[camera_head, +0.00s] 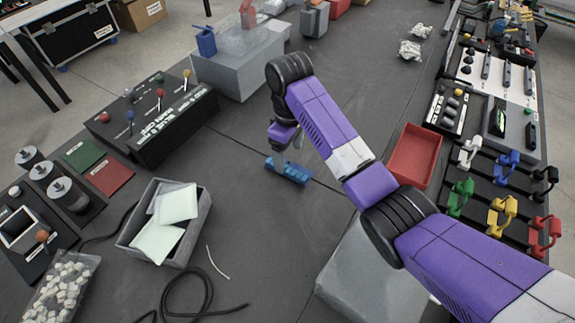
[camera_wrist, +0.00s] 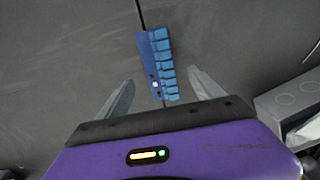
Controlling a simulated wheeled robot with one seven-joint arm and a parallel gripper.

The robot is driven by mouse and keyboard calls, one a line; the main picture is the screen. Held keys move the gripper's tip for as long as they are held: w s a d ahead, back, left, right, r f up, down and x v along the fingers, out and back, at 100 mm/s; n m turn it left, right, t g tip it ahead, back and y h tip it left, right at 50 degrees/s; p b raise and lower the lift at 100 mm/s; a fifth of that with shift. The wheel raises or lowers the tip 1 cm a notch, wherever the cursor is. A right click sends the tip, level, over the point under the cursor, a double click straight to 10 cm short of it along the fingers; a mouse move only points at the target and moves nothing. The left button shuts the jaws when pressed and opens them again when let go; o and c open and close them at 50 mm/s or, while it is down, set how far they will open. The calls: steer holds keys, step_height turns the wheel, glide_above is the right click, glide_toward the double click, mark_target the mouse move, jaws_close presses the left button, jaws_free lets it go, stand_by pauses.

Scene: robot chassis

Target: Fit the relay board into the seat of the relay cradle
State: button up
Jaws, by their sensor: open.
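The relay board is a blue strip with a row of lighter blue blocks (camera_head: 288,170). It lies flat on the dark table below my gripper (camera_head: 287,152). In the wrist view the board (camera_wrist: 160,52) runs lengthwise between and beyond the fingertips of my gripper (camera_wrist: 161,82). The fingers are spread, with a gap on both sides of the board, and hold nothing. I cannot tell for sure which item is the relay cradle. A blue open holder (camera_head: 205,40) stands on a grey block (camera_head: 240,72) at the back left.
A black box with coloured levers (camera_head: 160,120) stands to the left. A grey bin with pale pads (camera_head: 205,205) is in front left, beside a loose black cable (camera_head: 190,300). A red tray (camera_head: 414,155) and racks of coloured clamps are to the right. The table around the board is clear.

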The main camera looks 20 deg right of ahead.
mark_target(289, 166)
step_height(289, 166, down, 5)
steer(key=shift+f, duration=0.1)
stand_by(0.3)
jaws_close()
step_height(289, 166, up, 20)
steer(key=p, duration=0.8)
steer(key=shift+p, duration=0.3)
steer(key=shift+w+d, duration=0.1)
